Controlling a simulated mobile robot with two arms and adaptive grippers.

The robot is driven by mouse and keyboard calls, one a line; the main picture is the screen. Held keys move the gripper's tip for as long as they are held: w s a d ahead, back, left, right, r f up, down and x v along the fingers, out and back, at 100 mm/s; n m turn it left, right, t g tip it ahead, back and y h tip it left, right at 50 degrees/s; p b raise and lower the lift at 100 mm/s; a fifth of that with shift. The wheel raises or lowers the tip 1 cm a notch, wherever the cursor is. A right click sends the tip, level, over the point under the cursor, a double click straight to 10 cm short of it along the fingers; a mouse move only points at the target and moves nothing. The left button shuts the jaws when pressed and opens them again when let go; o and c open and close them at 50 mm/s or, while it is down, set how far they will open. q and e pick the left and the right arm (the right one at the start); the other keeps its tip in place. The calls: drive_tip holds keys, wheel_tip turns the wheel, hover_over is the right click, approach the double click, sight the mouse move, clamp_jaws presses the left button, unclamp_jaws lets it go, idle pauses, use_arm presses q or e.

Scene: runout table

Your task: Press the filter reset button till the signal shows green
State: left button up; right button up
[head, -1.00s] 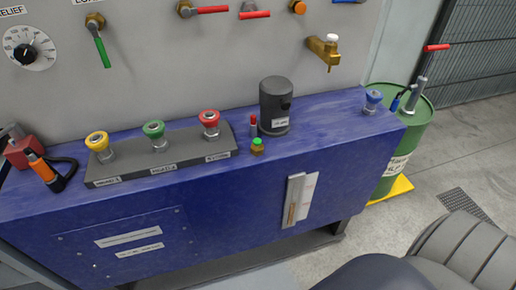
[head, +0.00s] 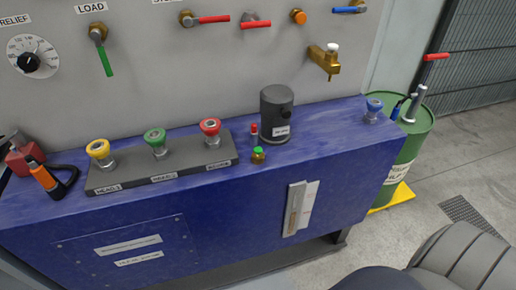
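A dark grey cylindrical filter housing (head: 275,118) with a small white label stands upright on the blue bench top. At its left side is a small upright piece with a red top (head: 254,128). In front of that, at the bench's front edge, is a small brass piece with a green top (head: 258,151). I cannot tell for sure which of these two is the reset button and which the signal. Nothing touches either of them. Neither of my grippers is in view.
A grey block (head: 160,170) with yellow, green and red couplings lies left of the housing. An orange-handled tool (head: 45,178) is at the far left. A blue-capped fitting (head: 374,107) and a green drum (head: 413,140) are to the right. Valves line the wall above.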

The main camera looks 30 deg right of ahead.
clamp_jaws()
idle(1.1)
